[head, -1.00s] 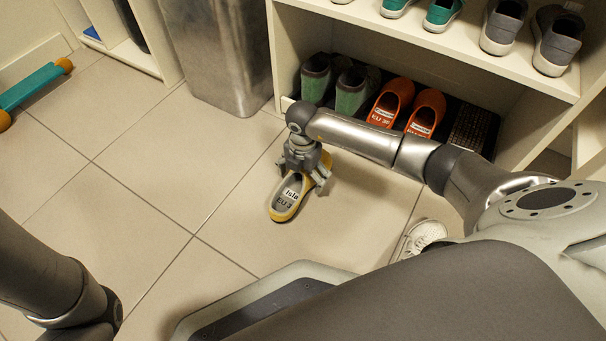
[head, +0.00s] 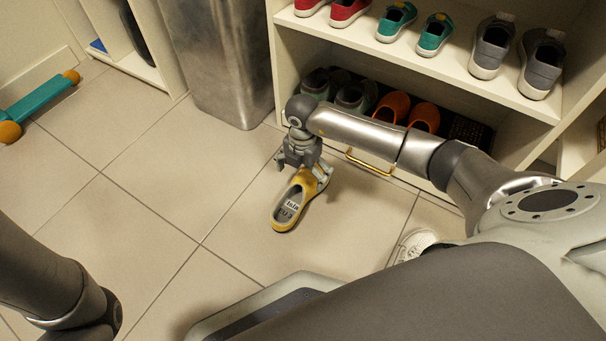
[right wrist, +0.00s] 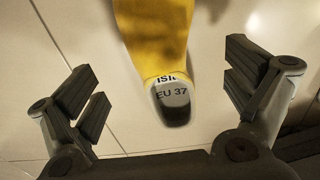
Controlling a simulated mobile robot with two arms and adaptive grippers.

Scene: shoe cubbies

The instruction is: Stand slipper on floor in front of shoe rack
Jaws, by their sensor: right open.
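The yellow slipper (head: 277,216) rests sole down on the tiled floor in front of the shoe rack (head: 520,105). Its heel points towards me and its toe towards the rack. In the right wrist view the slipper (right wrist: 155,35) shows its yellow upper and an insole label reading "EU 37". My right gripper (head: 303,172) is open just over the toe end, with its fingers spread apart. In the right wrist view the gripper (right wrist: 162,75) has a finger on each side, both clear of the slipper. My left arm enters at lower left; its gripper is out of frame.
The rack holds red, teal and grey shoes above, and dark green and orange shoes (head: 424,117) below. A brass handle (head: 368,163) is on its front. A white sneaker (head: 415,243) lies near my base. A metal bin (head: 222,60) stands left of the rack.

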